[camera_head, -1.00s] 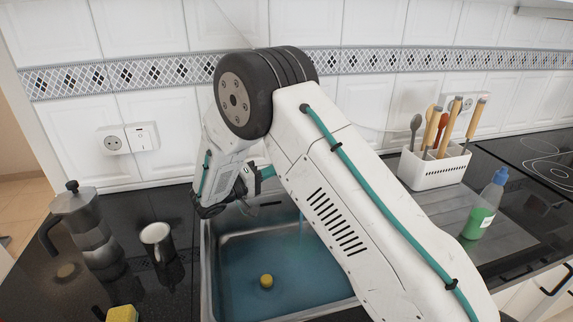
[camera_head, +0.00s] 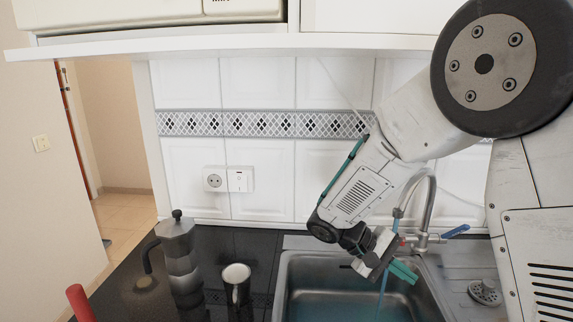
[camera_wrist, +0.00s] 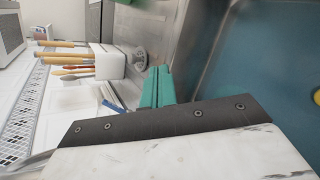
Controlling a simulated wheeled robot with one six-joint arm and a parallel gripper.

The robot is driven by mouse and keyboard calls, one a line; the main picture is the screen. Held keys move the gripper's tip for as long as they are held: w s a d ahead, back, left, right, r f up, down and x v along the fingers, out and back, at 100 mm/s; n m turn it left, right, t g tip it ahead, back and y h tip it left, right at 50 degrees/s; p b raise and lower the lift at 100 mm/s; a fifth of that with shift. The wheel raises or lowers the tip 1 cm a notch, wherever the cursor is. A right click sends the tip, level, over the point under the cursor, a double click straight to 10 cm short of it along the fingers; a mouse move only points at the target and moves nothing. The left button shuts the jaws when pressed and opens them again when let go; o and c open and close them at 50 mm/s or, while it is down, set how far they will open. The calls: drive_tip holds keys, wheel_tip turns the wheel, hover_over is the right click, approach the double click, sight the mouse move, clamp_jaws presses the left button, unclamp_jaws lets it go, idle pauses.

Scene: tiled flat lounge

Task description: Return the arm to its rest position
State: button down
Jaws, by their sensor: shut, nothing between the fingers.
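My gripper (camera_head: 403,271) has teal fingers that are together with nothing between them. In the head view it hangs tilted over the back right part of the sink (camera_head: 281,290), in front of the tap (camera_head: 428,215). The wrist view shows the closed teal fingers (camera_wrist: 157,88) beside the sink's edge. My white arm is bent, with its big dark joint high at the right of the head view. The rest of my arm runs out of the picture.
A moka pot (camera_head: 178,250) and a mug (camera_head: 237,285) stand on the dark counter left of the sink. The wrist view shows a white utensil holder (camera_wrist: 110,62) and a yellow object (camera_wrist: 317,97) in the sink. A shelf edge (camera_head: 250,42) runs above.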

drive_tip(key=s+r+m+t+y, duration=0.1)
drive_tip(key=s+r+y, duration=0.4)
drive_tip(key=s, duration=0.6)
drive_tip(key=s+r+m+t+y, duration=0.2)
drive_tip(key=s+r+t+y, duration=0.2)
drive_tip(key=s, duration=0.8)
wheel_tip(320, 180, up, 4)
drive_tip(key=shift+s+d+f+y, duration=0.25)
drive_tip(key=shift+d+y, duration=0.1)
drive_tip(key=shift+y, duration=0.65)
